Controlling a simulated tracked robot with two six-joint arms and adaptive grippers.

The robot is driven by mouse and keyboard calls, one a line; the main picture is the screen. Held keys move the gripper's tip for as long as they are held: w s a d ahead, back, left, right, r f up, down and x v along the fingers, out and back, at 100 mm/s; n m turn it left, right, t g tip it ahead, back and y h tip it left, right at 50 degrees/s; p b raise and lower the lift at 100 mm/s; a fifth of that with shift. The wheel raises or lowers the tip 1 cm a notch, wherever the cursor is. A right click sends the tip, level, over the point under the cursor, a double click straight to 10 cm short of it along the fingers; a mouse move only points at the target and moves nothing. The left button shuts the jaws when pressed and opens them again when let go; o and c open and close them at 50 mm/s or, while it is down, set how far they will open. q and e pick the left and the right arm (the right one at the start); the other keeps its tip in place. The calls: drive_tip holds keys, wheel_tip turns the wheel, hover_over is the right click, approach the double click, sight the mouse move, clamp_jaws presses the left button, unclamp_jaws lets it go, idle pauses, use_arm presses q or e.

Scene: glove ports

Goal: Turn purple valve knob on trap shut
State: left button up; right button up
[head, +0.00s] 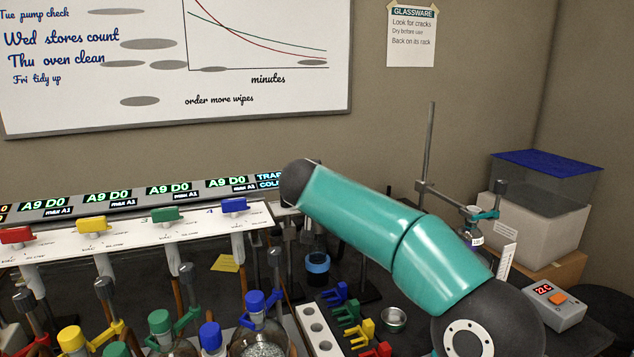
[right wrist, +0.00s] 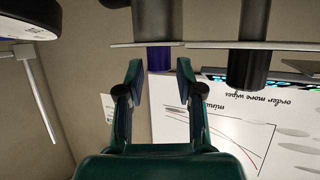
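In the right wrist view, a dark purple cylindrical part (right wrist: 159,58) juts from a thin pale plate. It looks like the purple knob, but its shape is only partly visible. My right gripper (right wrist: 160,72) is open, its fingertips either side of the line to this part, with visible gaps; depth is unclear. In the head view my teal right arm crosses the right half, its far end by the display reading "TRAP COLD" (head: 270,181). The right fingers and the purple knob are hidden there. My left gripper is not in view.
A white rail (head: 130,240) carries red, yellow, green and blue (head: 234,205) valve knobs left of the arm. Flasks with coloured caps stand below. A second dark cylinder (right wrist: 247,68) is beside the purple part. A tall rod stand (head: 428,150) is at right.

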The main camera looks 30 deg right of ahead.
drive_tip(key=shift+p+x, duration=0.3)
drive_tip(key=shift+x, duration=1.05)
drive_tip(key=shift+r, duration=0.1)
drive_tip(key=shift+c, duration=0.3)
clamp_jaws()
drive_tip(key=shift+a, duration=0.1)
